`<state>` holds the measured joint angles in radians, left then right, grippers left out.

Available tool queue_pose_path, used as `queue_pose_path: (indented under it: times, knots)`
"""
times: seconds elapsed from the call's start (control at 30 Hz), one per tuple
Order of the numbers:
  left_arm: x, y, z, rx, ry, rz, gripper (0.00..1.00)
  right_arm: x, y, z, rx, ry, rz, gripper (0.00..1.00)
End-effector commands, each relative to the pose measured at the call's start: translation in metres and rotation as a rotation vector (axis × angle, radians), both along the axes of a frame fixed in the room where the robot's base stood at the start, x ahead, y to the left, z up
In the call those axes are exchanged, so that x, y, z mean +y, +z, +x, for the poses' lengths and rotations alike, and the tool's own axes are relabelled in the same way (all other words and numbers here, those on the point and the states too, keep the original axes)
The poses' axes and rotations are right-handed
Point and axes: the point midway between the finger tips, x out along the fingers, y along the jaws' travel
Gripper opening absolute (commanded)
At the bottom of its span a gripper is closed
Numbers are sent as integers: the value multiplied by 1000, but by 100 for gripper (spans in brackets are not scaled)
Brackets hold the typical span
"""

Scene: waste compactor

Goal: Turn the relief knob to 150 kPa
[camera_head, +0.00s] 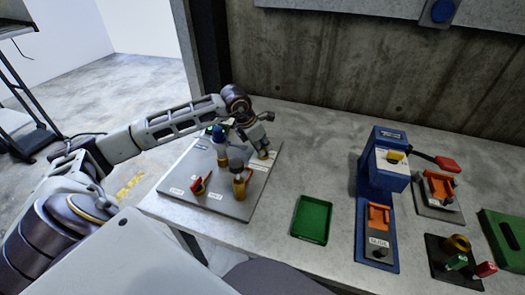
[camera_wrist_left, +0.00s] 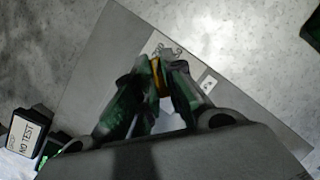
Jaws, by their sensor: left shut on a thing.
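The relief knob is most likely the small yellow knob (camera_head: 264,155) at the far right of the grey panel (camera_head: 232,210). My left gripper (camera_head: 258,135) is over it, with its fingers pointing down. In the left wrist view the fingers (camera_wrist_left: 158,88) are closed on a yellow part (camera_wrist_left: 155,72), which shows as a thin strip between them. The fingers hide most of the knob. Printed marks beside it on the panel are too small and blurred to read, so its setting cannot be told. My right gripper is in neither view.
The panel also carries a blue-topped brass valve (camera_head: 221,153), a dark-topped brass fitting (camera_head: 239,183) and a red-handled valve (camera_head: 201,183). A green tray (camera_head: 312,219) and a blue press (camera_head: 379,200) stand to the right. A labelled dark device (camera_wrist_left: 30,137) shows in the wrist view.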

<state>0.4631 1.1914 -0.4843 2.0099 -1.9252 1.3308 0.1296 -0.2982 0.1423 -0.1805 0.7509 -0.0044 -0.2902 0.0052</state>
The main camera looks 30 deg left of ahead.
Motion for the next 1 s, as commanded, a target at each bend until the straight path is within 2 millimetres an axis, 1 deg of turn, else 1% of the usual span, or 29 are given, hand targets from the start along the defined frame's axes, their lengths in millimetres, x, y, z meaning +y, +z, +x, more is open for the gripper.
queue_pose_path:
  times: [0.1,0.4,0.6,1.0]
  knots:
    - [1,-2,1,-1,-74,1,0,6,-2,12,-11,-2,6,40]
    - [2,-1,2,0,-272,0,0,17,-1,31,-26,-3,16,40]
    - [2,-1,2,0,-404,-1,0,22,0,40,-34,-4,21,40]
    - [3,-1,3,0,-670,0,0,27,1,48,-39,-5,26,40]
